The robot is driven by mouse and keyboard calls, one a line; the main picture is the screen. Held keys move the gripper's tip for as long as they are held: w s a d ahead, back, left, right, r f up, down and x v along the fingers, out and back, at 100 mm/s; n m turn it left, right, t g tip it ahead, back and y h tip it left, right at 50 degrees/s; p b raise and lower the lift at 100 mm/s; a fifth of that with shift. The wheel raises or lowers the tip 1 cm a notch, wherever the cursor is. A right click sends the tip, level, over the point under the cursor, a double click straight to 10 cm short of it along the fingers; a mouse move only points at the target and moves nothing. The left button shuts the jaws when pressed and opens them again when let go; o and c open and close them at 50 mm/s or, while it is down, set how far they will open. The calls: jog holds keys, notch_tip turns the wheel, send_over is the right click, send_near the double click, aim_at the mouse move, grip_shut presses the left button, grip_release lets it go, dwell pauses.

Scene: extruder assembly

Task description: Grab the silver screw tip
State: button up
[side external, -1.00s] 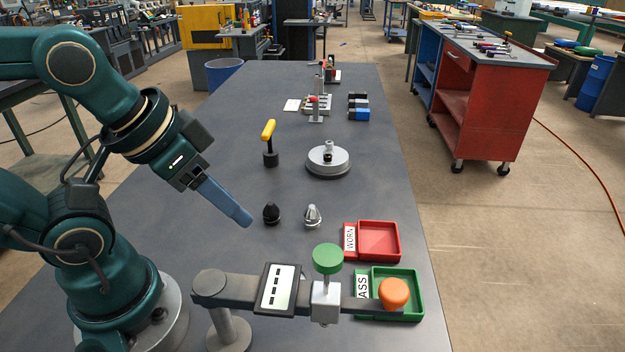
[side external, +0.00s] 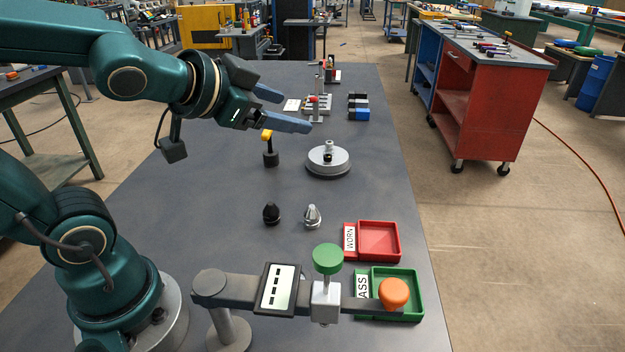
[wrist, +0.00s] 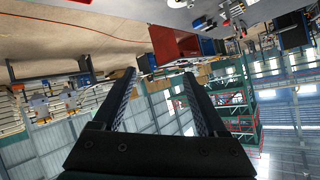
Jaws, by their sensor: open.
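The silver screw tip (side external: 312,216) stands upright on the grey table (side external: 230,180), with its point up, in the side view. A black tip (side external: 271,214) stands just left of it. My gripper (side external: 295,110) is open and empty, raised above the table well behind both tips, with its blue fingers pointing right. In the wrist view my gripper's fingers (wrist: 155,92) are apart with nothing between them. That view looks out across the workshop, and the silver tip does not show in it.
A round metal base (side external: 328,168) and a yellow-handled tool (side external: 270,155) stand mid-table. A red tray (side external: 398,240) and a green tray (side external: 418,300) lie at the right edge. A gauge arm with a green knob (side external: 327,258) spans the front. Blue blocks (side external: 358,112) lie farther back.

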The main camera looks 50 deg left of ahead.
jog(key=w+a+m+t+h, duration=0.1)
jog(key=w+m, duration=0.2)
jog(key=w, duration=0.2)
jog(key=m+g+h, duration=0.2)
jog(key=m+h, duration=0.2)
jog(key=h, duration=0.3)
send_over(305, 212)
jog(key=f, duration=1.3)
jog(key=shift+w+f, duration=0.2)
jog(key=shift+w, duration=0.2)
jog(key=s+f, duration=0.1)
jog(key=f, duration=0.1)
jog(key=s+a+f+n+h, duration=0.1)
jog(key=s+f, duration=0.1)
jog(key=s+a+f+n+g, duration=0.1)
jog(key=f, duration=0.2)
jog(key=shift+s+h, duration=0.15)
jog(key=shift+h, duration=0.15)
jog(key=shift+s+a+f+n, duration=0.1)
jog(key=shift+a+f+n, duration=0.1)
jog(key=shift+n, duration=0.1)
jog(key=shift+x, duration=2.5)
jog(key=shift+a, duration=0.15)
grip_shut()
